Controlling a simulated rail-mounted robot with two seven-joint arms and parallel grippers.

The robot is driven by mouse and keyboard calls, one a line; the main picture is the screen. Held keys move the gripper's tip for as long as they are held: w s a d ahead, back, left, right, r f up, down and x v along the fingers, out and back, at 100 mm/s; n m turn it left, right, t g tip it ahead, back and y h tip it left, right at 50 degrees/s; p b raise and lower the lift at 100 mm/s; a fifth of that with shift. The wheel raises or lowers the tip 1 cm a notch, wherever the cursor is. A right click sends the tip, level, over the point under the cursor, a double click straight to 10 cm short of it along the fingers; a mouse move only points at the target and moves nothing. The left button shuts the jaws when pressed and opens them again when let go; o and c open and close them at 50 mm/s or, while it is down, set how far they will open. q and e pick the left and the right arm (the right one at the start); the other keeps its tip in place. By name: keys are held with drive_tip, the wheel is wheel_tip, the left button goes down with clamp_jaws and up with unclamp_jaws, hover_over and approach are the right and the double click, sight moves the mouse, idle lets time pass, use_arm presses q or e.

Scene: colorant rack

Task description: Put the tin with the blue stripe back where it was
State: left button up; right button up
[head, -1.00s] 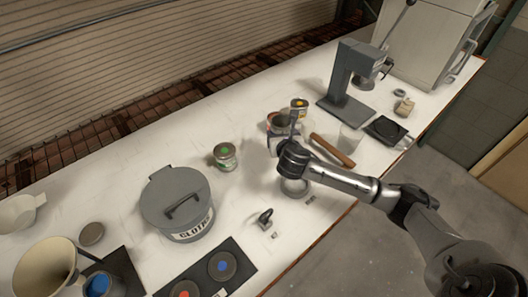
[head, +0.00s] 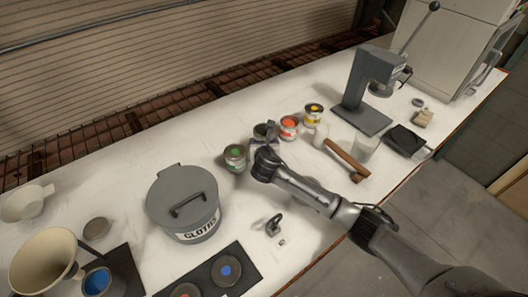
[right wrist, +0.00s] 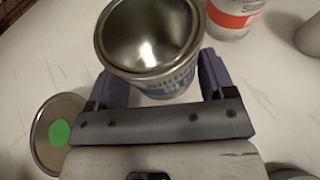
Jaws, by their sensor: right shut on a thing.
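My right gripper (head: 264,142) is shut on an open, empty-looking metal tin (head: 262,131). In the right wrist view the tin (right wrist: 150,50) sits between the fingers, with a blue band on its label partly hidden. It stands about upright, between the green-lidded tin (head: 235,157) and the red-marked tin (head: 289,127) in the row. I cannot tell whether its base touches the table. The yellow-marked tin (head: 313,113) is at the row's right end. My left gripper is not in view.
A grey cloths bin (head: 183,220) stands left of the row. A mallet (head: 347,160), a clear cup (head: 365,146) and a grey press stand (head: 366,90) are to the right. The white table (head: 120,160) behind the bin is clear.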

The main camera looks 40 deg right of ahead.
wheel_tip(320, 180, down, 4)
drive_tip(key=shift+r+b, duration=0.1)
drive_tip(key=shift+b, duration=0.4)
drive_tip(key=o, duration=0.8)
drive_tip(key=shift+s, duration=0.1)
drive_tip(key=p+v, duration=0.1)
drive_tip(key=v, duration=0.3)
drive_tip(key=shift+r, duration=0.1)
drive_tip(key=shift+s+a+r, duration=0.25)
drive_tip(key=shift+s+a, duration=0.1)
drive_tip(key=shift+s, duration=0.15)
